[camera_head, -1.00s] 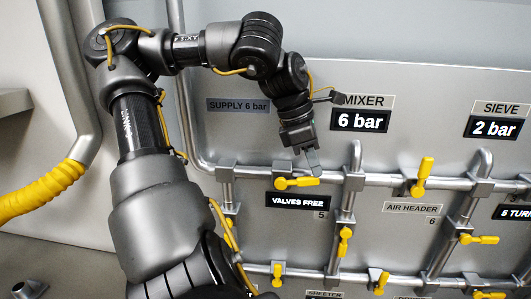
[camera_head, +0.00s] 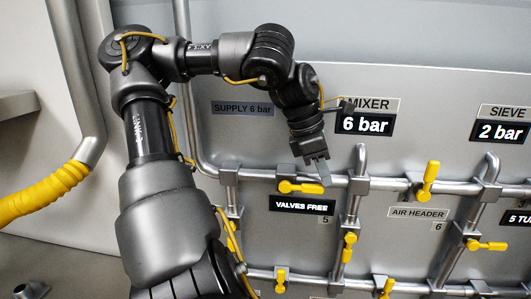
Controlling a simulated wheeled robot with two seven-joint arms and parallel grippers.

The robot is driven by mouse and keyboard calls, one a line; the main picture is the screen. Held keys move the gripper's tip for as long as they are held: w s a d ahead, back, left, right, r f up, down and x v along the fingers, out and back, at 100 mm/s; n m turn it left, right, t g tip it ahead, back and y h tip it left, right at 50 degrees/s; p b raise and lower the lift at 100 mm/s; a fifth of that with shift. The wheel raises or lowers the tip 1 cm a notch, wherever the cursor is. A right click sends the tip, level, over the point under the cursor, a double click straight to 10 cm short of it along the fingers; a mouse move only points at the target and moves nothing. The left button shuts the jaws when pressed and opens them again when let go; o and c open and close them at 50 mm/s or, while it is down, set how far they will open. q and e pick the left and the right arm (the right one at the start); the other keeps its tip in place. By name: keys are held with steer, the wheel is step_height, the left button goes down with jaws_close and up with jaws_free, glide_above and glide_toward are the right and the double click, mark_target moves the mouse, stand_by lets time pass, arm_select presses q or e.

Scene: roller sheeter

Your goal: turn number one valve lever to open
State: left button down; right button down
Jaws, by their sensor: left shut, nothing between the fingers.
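A yellow valve lever (camera_head: 301,187) sits on the upper horizontal pipe above the "VALVES FREE" label. It lies nearly along the pipe. I cannot read a number one beside any lever. My left gripper (camera_head: 319,172) reaches down from above, with its fingers together and nothing between them. Its tips are at the right end of this lever; whether they touch it I cannot tell. Another yellow lever (camera_head: 428,181) stands upright across the same pipe further right. My right gripper is out of view.
More yellow levers sit on the lower pipes, including one on the vertical pipe (camera_head: 348,247) and one at right (camera_head: 486,246). Labels read "MIXER 6 bar" (camera_head: 366,124) and "SUPPLY 6 bar" (camera_head: 242,108). A yellow hose (camera_head: 45,195) is at far left. The panel above the pipe is mostly clear.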

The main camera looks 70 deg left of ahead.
arm_select(q)
steer(key=shift+s+f, duration=0.25)
steer(key=shift+f, duration=0.2)
steer(key=r+p, duration=0.2)
steer(key=r, duration=0.1)
steer(key=r+p, duration=0.1)
steer(key=p, duration=0.1)
steer(key=shift+w+r, duration=0.35)
steer(key=shift+r, duration=0.05)
steer(key=w+d+r, duration=0.2)
steer(key=w+r, duration=0.2)
steer(key=w+d+r, duration=0.2)
steer(key=w+r, duration=0.2)
steer(key=r, duration=0.1)
steer(key=w+d+r+b, duration=0.1)
steer(key=w+d+r, duration=0.2)
steer(key=w+r, duration=0.1)
steer(key=shift+r, duration=0.6)
